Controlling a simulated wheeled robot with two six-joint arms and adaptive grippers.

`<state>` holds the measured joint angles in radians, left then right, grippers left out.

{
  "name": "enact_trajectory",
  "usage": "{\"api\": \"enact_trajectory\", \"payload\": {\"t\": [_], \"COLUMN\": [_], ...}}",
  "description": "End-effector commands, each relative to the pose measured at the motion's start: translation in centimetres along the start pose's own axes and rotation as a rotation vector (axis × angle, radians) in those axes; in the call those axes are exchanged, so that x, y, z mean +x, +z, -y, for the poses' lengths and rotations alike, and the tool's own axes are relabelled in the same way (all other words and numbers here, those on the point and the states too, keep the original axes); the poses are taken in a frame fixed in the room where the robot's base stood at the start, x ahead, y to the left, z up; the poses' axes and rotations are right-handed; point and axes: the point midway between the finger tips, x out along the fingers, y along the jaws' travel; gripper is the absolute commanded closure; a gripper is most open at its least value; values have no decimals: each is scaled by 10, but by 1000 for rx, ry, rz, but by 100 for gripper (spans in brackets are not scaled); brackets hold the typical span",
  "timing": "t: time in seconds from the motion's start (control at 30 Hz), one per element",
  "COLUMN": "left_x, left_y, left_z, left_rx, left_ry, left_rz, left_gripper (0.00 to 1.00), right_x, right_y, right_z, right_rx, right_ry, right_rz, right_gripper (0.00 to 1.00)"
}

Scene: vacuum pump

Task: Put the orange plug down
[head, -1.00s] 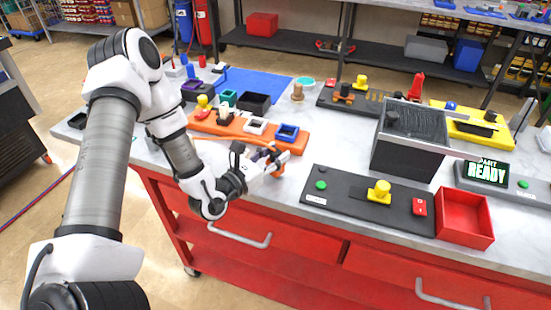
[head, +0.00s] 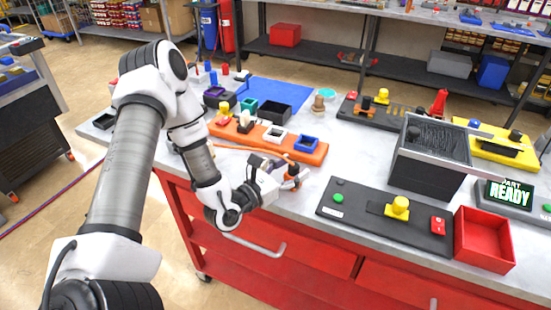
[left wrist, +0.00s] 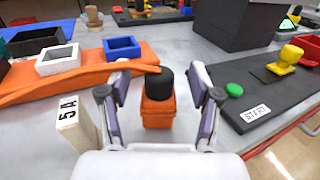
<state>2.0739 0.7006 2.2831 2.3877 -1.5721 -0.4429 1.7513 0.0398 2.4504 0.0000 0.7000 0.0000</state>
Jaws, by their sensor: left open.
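The orange plug (left wrist: 158,110) has a black cap and stands upright, apparently on the grey worktop, between the orange board and the black start panel. My left gripper (left wrist: 159,84) is open, with one finger on each side of the plug and a visible gap on both sides. In the head view the left gripper (head: 291,177) is low near the front edge of the bench, and its fingers partly hide the plug. My right gripper is in neither view.
The orange board (head: 314,154) with several small trays lies just behind. A white block marked 5A (left wrist: 77,125) is close beside the left finger. The black panel (head: 361,215) with green, yellow and red parts lies to the right, then a red bin (head: 484,262).

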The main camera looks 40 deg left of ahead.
Motion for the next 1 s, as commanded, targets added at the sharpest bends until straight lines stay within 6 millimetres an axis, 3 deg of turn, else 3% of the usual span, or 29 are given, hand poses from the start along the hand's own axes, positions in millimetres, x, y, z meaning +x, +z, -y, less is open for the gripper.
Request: {"api": "enact_trajectory", "payload": {"t": [0.4,0.67,0.77,0.87,0.9,0.93,0.97,1.0], "left_x": [-89,-111,-112,-140,-167,-194,-224,-267], "left_y": [2,0,-6,-25,-40,-53,-69,-91], "left_z": [-1,8,54,139,174,196,211,219], "left_rx": [-8,0,11,58,100,147,208,316], "left_ry": [8,-34,-243,-673,-891,-1064,-1239,-1469], "left_rz": [-1,-3,-31,-128,-193,-252,-316,-409], "left_gripper": [37,37,37,37,37,37,37,37], "right_x": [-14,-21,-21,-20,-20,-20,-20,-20], "right_y": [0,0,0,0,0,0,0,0], "right_z": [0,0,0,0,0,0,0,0], "right_rx": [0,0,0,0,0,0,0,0], "right_ry": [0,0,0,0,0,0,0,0], "right_rz": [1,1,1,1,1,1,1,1], "right_gripper": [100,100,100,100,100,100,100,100]}}
